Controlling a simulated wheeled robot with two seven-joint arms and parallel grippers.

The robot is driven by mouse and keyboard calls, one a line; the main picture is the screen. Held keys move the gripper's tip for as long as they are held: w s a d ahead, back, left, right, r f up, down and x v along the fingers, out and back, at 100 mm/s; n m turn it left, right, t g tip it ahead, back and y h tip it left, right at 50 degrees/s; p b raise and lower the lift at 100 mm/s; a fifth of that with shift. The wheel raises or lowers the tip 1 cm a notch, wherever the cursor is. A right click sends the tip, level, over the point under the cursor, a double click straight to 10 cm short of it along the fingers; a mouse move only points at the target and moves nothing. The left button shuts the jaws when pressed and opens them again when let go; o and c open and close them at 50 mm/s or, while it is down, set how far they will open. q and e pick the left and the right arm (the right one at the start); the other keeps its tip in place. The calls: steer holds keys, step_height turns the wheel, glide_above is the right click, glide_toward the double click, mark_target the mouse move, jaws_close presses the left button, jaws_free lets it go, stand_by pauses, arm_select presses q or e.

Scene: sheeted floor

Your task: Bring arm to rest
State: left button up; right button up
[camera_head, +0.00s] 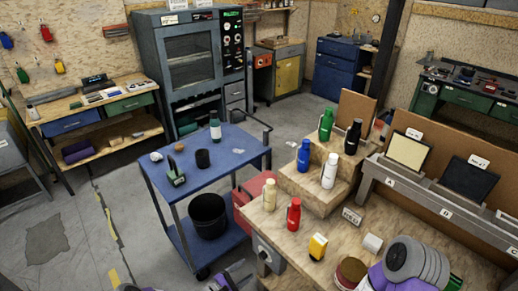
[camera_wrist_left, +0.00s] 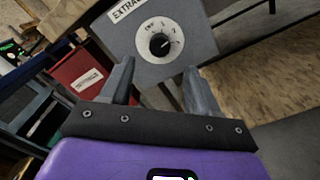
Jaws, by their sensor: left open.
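My left gripper (camera_head: 238,273) is at the bottom edge of the head view, just left of the grey control box (camera_head: 268,257) on the wooden bench's front side. In the left wrist view, my left gripper (camera_wrist_left: 158,72) is open, with its two grey fingers apart and nothing between them. Beyond the fingertips is the box's white dial (camera_wrist_left: 147,31) with a black knob (camera_wrist_left: 159,44). Whether the fingers touch the box cannot be told. A purple and grey part of my arm shows at the bottom right of the head view; my right gripper is not seen.
The wooden bench (camera_head: 285,228) carries several bottles, some on a stepped stand (camera_head: 312,187). A blue cart (camera_head: 225,150) with a black bucket (camera_head: 208,215) stands left of it. A red box (camera_head: 254,188) is between them. Floor (camera_head: 50,205) at left is open.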

arm_select(q)
steer(key=s+d+f+m+g, duration=0.1)
steer(key=s+d+m+g, duration=0.3)
steer(key=s+g, duration=0.3)
steer(key=s+d+f+m+g, duration=0.1)
steer(key=s+d+m+g, duration=0.35)
steer(key=s, duration=0.45)
steer(key=s+a+r+m+y, duration=0.3)
steer(key=s+a+m+y, duration=0.4)
steer(key=s, duration=0.3)
steer(key=shift+a+r+m+g+y, duration=0.35)
steer(key=shift+a+y, duration=0.3)
steer(key=shift+y, duration=0.15)
